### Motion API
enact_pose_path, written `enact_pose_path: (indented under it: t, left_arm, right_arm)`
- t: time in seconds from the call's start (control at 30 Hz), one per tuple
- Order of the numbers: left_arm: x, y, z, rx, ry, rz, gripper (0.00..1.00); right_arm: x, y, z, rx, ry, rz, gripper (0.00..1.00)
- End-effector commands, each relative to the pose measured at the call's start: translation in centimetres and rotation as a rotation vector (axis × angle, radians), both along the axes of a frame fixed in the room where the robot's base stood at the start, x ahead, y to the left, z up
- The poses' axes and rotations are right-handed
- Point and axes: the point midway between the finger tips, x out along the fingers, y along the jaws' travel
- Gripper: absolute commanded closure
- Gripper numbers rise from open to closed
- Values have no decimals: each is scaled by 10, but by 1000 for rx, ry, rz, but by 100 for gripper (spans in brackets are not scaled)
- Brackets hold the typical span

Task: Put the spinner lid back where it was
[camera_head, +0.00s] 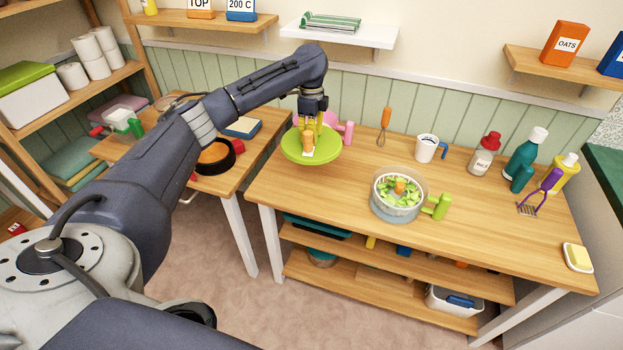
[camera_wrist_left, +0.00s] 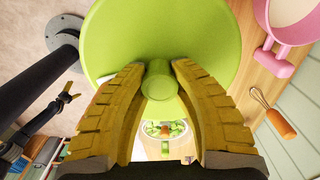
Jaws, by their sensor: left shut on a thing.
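The spinner lid (camera_head: 311,152) is a round lime-green disc with a knob (camera_wrist_left: 159,80) in its middle. My left gripper (camera_head: 309,128) is shut on that knob and holds the lid over the left end of the bench, beside the pink pot. The spinner bowl (camera_head: 376,205) stands uncovered on the bench, to the right of the lid. It is clear, with green leaves and an orange piece inside, and a green handle (camera_head: 437,207) at its right side. The bowl also shows in the left wrist view (camera_wrist_left: 165,129). My right gripper (camera_wrist_left: 69,96) is small at the left of the wrist view; its jaws are unclear.
The pink pot (camera_head: 346,131), a whisk (camera_head: 385,121) and a white cup (camera_head: 426,148) are along the back. Bottles (camera_head: 526,153) and a purple masher (camera_head: 546,189) are at the right, with a butter dish (camera_head: 577,257) in front. Bare bench (camera_head: 335,195) lies between lid and bowl.

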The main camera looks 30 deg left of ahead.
Motion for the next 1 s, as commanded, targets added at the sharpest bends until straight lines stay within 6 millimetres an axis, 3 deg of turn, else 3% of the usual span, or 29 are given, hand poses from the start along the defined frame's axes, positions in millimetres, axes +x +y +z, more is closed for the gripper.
enact_pose_path:
  t: [0.3, 0.5, 1.0]
  left_arm:
    - [-1, -1, -74, -1, 4, 2, 100]
    - [0, -1, -110, -1, 2, 2, 100]
    - [0, 0, -142, 0, 2, 2, 100]
  right_arm:
    - [0, 0, 0, 0, 0, 0, 5]
    - [0, 0, 0, 0, 0, 0, 5]
    - [0, 0, 0, 0, 0, 0, 5]
